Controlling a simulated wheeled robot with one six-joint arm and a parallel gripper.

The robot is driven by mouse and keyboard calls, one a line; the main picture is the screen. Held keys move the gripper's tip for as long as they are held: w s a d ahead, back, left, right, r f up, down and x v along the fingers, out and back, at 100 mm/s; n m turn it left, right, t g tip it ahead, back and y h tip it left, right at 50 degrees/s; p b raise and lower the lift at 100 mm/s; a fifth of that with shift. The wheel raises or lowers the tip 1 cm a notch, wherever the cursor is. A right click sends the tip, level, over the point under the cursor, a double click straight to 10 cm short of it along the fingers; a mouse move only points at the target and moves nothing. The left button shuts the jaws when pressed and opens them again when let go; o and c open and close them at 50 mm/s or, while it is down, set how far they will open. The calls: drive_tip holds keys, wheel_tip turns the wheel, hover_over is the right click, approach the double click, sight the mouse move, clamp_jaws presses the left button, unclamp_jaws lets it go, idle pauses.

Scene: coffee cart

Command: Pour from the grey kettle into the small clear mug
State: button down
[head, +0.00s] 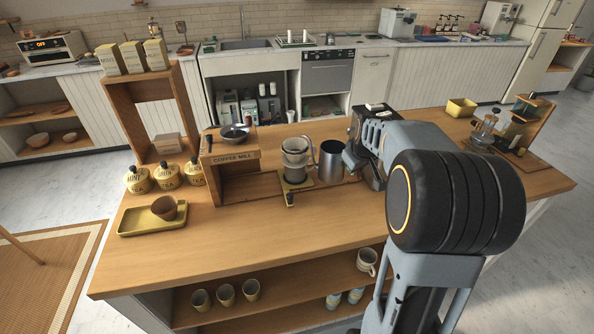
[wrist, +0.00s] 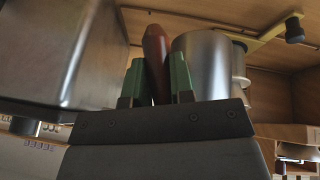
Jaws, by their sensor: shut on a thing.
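The grey kettle (head: 331,161) is upright at the middle of the wooden counter, its thin spout toward the left. I cannot tell whether its base touches the counter. My gripper (wrist: 157,78) is shut on its red-brown handle (wrist: 155,50), which shows between the green fingertips in the wrist view. The kettle's metal body (wrist: 203,65) is just right of the fingers there. A pale dripper (head: 296,148) on a yellow-based stand is close to the left of the kettle. I cannot make out the small clear mug for certain.
The wooden coffee mill box (head: 228,180) stands left of the dripper. A yellow tray (head: 150,220) with a brown cup lies at the left. Glassware (head: 484,131) stands at the right. The counter front is clear. A large metallic surface fills the wrist view's left.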

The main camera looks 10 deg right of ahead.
drive_tip(key=shift+r, duration=0.15)
drive_tip(key=shift+r+p, duration=1.75)
drive_tip(key=shift+r, duration=0.7)
drive_tip(key=shift+a, duration=0.1)
